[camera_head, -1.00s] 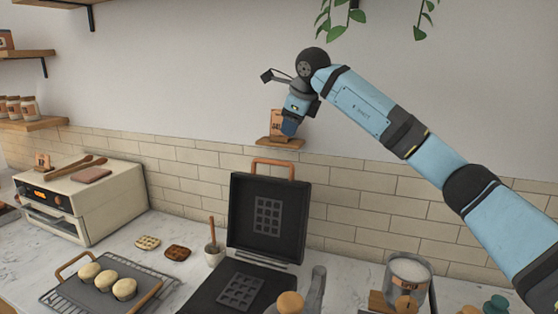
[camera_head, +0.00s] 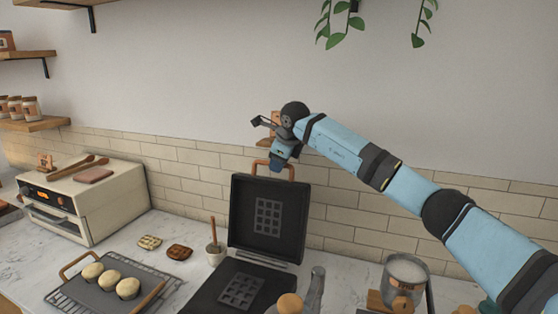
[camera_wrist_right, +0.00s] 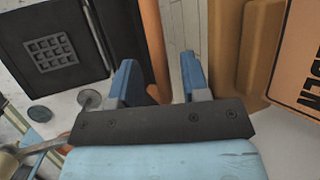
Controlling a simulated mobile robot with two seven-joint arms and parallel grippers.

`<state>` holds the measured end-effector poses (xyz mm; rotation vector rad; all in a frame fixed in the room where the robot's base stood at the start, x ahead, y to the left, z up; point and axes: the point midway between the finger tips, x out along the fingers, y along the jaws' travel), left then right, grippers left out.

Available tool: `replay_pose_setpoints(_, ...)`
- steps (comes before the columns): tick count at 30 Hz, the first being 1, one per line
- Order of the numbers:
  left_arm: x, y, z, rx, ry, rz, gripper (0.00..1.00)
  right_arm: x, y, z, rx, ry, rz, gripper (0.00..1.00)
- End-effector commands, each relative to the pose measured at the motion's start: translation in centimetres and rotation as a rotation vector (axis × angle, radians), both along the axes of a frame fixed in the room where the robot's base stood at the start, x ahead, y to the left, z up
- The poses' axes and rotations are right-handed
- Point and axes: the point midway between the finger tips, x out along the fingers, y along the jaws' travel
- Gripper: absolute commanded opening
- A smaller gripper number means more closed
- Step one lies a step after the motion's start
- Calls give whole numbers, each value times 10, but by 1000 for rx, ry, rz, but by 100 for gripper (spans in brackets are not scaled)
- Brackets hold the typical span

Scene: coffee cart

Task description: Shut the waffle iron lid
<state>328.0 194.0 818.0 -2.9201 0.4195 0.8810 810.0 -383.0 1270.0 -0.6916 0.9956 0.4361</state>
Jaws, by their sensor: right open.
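The waffle iron stands open on the counter, its black lid (camera_head: 268,213) upright and its lower plate (camera_head: 238,291) flat in front. The lid's orange-brown handle (camera_head: 275,164) runs along its top edge. My right gripper (camera_head: 281,164) is right at the handle in the head view, hiding part of it. In the right wrist view the gripper (camera_wrist_right: 158,78) has its two blue fingers apart. The handle (camera_wrist_right: 153,50) shows between and beyond the fingers, nearer the left one. Whether a finger touches it I cannot tell. My left gripper is not in view.
A toaster oven (camera_head: 90,200) stands at the left. A tray of buns (camera_head: 105,282) is in front of it. A bottle (camera_head: 317,288) stands close to the right of the lower plate, with a glass jar (camera_head: 405,275) further right. The tiled wall is close behind the lid.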

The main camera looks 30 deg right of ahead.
Motion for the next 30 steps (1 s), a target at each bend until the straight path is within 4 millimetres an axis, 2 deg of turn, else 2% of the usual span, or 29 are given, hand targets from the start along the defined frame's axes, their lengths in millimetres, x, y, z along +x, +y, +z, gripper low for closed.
replay_pose_setpoints(5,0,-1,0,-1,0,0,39,0,0,0,0,0,0,40)
replay_pose_setpoints(10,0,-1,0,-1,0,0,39,0,0,0,0,0,0,1)
replay_pose_setpoints(20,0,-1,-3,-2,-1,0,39,-4,5,1,-14,-13,2,0)
replay_pose_setpoints(26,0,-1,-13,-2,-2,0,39,-21,24,5,-79,-71,6,0)
replay_pose_setpoints(30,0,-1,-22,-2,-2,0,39,-40,46,10,-95,-87,5,0)
